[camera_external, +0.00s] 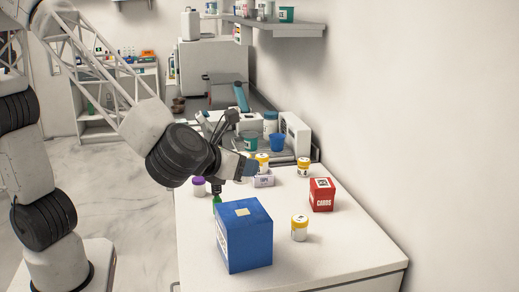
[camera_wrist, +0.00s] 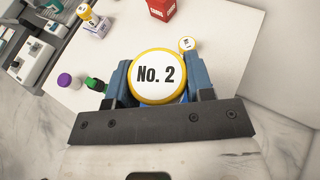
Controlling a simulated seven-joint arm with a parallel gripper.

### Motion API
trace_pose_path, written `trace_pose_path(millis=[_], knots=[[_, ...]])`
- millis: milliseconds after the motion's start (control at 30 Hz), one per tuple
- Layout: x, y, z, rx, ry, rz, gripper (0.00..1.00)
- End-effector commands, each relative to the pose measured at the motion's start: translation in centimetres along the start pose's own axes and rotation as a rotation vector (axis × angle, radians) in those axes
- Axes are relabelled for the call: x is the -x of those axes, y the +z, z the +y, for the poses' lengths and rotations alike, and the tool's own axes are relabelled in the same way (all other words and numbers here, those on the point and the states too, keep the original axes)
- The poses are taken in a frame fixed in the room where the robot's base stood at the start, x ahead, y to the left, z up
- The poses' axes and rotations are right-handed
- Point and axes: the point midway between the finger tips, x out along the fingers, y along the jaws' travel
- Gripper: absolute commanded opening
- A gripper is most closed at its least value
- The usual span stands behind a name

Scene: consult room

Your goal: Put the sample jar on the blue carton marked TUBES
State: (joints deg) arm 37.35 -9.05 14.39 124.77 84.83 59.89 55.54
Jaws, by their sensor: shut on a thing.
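My gripper (camera_wrist: 160,80) is shut on a sample jar (camera_wrist: 158,74) with a yellow-rimmed white lid reading "No. 2". Its blue fingers sit on either side of the lid, which faces the wrist camera. In the external view, my gripper (camera_external: 250,168) is in the air above and behind the blue carton (camera_external: 250,245); I cannot clearly make out the held jar there. The carton stands on the white table's near part. Its white side label is too oblique to read, and a small pale patch marks its top.
A yellow-lidded jar (camera_external: 300,228) stands right of the carton, near a red CARDS box (camera_external: 321,195). Behind are a purple-lidded jar (camera_external: 199,186), a green item (camera_external: 217,203), a small white box (camera_external: 264,180) with a yellow-topped jar, and another yellow-lidded jar (camera_external: 303,167).

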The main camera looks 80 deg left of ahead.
Motion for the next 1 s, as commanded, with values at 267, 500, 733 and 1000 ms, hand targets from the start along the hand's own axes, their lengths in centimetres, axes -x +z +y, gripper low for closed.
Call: trace_pose_path(millis=[267, 500, 733, 1000], knots=[[-0.7, -1.5, 0.0, -0.002, 0.000, 0.000, 0.24], [-1.5, -3.6, 0.0, -0.002, 0.000, 0.000, 0.24], [-1.6, -3.7, 0.0, 0.000, 0.000, 0.000, 0.24], [-1.9, -4.6, 0.0, -0.001, 0.001, 0.001, 0.24]])
